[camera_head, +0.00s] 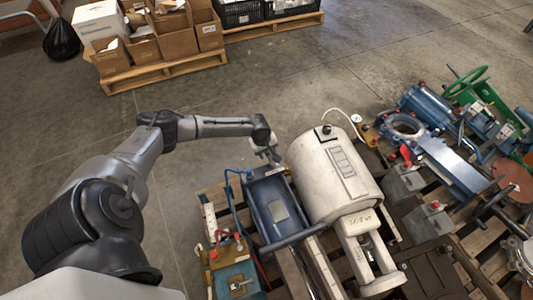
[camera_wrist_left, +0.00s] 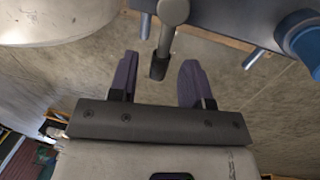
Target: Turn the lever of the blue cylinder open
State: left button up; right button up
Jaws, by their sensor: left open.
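The blue cylinder (camera_head: 265,190) lies on a pallet left of a large white tank, with its far end under my left gripper (camera_head: 270,155). In the left wrist view, part of its blue body (camera_wrist_left: 235,18) spans the top right. A grey lever with a dark grip (camera_wrist_left: 160,67) hangs from the top edge. My left gripper (camera_wrist_left: 158,78) is open, and the lever's dark end appears between its two purple fingers, with a gap on both sides. I cannot tell whether the lever's depth matches the fingers. In the head view the lever is too small to make out.
Blue valves (camera_head: 425,105) and a green handwheel (camera_head: 466,82) crowd the right. Cartons (camera_head: 185,35) stand at the back; the floor left is clear.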

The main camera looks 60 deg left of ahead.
pick_arm(q)
jog(key=shift+f, duration=0.1)
grip_shut()
dwell(0.4)
